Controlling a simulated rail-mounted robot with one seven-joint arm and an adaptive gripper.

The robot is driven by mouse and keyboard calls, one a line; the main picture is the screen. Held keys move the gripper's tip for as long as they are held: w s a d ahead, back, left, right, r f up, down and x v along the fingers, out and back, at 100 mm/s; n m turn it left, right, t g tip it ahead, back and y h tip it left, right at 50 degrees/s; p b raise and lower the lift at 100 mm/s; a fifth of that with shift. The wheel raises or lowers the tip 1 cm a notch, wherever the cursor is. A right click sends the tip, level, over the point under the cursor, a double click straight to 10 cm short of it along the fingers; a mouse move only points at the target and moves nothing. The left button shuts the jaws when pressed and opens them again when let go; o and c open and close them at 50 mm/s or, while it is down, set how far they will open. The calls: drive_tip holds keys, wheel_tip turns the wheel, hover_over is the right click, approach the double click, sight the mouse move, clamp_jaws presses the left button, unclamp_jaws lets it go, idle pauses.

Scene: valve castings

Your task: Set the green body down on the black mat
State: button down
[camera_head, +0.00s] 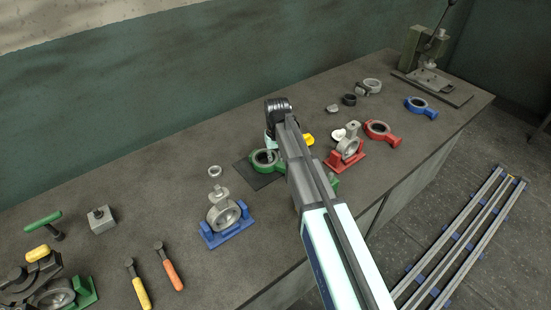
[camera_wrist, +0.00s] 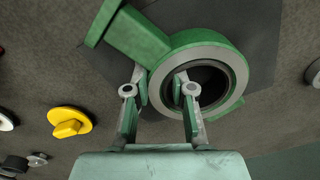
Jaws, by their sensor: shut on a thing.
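The green body (camera_wrist: 198,48) is a ring with a grey metal rim and a broad green arm reaching to the upper left in the wrist view. My gripper (camera_wrist: 160,82) is shut on its ring wall, one finger inside the bore and one outside. The black mat (camera_wrist: 262,30) lies under the ring in the wrist view. In the head view the green body (camera_head: 256,164) is over the black mat (camera_head: 255,181), partly hidden by my arm. I cannot tell whether it touches the mat. My gripper's fingertips are hidden there.
A yellow knob (camera_wrist: 70,122) lies beside the mat. A blue stand with a grey valve (camera_head: 223,215) is to the left, with a grey ring (camera_head: 214,171) behind it. A red stand (camera_head: 345,160) and a red ring body (camera_head: 379,130) are to the right. Bare bench lies left of the mat.

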drive_tip(key=shift+f, duration=0.15)
idle(0.3)
drive_tip(key=c, duration=0.9)
unclamp_jaws()
drive_tip(key=shift+f, duration=0.1)
wheel_tip(320, 180, up, 12)
drive_tip(key=shift+d+r, duration=0.1)
